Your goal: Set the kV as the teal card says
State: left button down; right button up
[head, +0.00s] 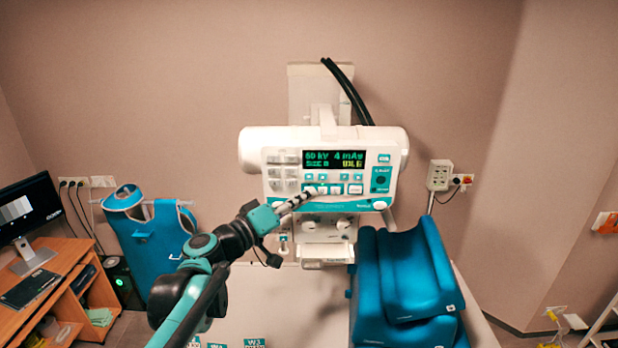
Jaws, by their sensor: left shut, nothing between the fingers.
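The X-ray unit's control panel (330,172) faces me on the white tube head. Its display (334,159) reads 60 kV and 4 mAs in green, with a smaller, blurred line below. Rows of small buttons (337,189) sit under the display. My left gripper (309,194) is shut and empty, its tips at the lower left buttons; I cannot tell whether they touch. Teal cards (254,343) lie at the bottom edge of the view, partly cut off; one seems to read W3, the rest is unreadable. My right gripper is out of view.
Blue padded cushions (405,275) stand on the pale table (290,300) at right. A blue apron (155,240) hangs at left beside a wooden desk (55,285) with a monitor (27,210). Black cables (350,92) run above the tube head.

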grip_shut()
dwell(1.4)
